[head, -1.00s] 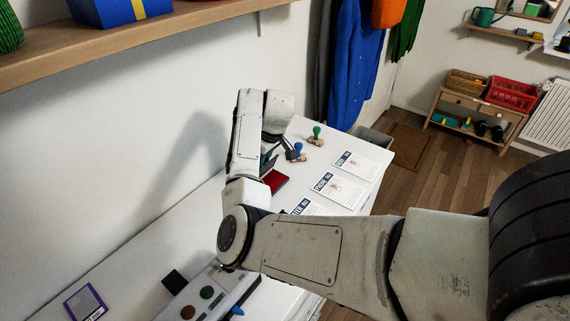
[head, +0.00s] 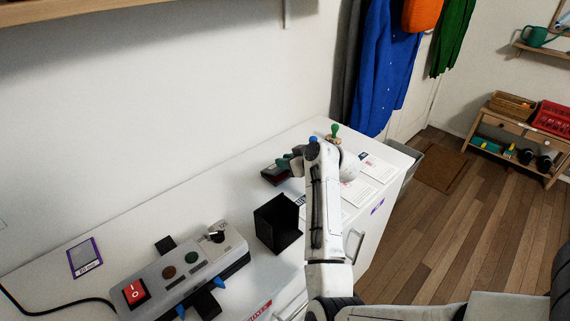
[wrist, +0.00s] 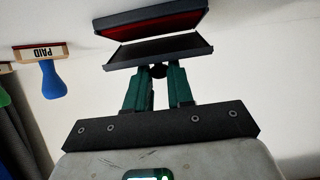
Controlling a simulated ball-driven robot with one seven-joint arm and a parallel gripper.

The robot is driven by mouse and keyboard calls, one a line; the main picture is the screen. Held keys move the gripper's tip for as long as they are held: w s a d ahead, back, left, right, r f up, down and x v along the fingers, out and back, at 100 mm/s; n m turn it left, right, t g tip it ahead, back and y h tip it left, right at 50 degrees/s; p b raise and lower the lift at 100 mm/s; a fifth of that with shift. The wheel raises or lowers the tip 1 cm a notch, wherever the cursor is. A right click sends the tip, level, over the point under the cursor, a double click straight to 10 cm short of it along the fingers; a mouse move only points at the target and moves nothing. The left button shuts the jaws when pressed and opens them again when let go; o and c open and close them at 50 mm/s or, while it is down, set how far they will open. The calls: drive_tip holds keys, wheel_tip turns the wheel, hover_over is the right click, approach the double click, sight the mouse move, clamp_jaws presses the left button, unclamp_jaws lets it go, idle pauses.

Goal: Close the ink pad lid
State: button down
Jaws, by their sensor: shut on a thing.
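The ink pad (head: 274,177) lies on the white table beside the wall, a dark case with a red pad. It also shows at the top of the wrist view (wrist: 150,26), with its red face visible. Its dark lid (wrist: 160,52) stands open at an angle to the red part, on the side nearer my gripper. My gripper (wrist: 158,72) has its teal fingers shut on a small dark part at the lid's edge. In the head view my gripper (head: 287,162) is at the ink pad, partly hidden by my arm.
A blue-handled PAID stamp (wrist: 53,78) and a green-handled stamp (head: 334,131) stand near the pad. Printed cards (head: 376,168) lie to the right. A black open box (head: 279,224) and a grey machine (head: 180,268) occupy the nearer table. The table's left part is largely clear.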

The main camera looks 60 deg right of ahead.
drive_tip(key=shift+s+f+t+b, duration=0.15)
drive_tip(key=shift+f+t+b, duration=0.1)
drive_tip(key=shift+t+b, duration=0.15)
drive_tip(key=shift+a, duration=0.1)
drive_tip(key=c, duration=1)
unclamp_jaws()
drive_tip(key=v, duration=1)
drive_tip(key=shift+s+r, duration=0.15)
drive_tip(key=shift+s, duration=0.2)
drive_tip(key=shift+a, duration=0.15)
drive_tip(key=shift+c, duration=0.5)
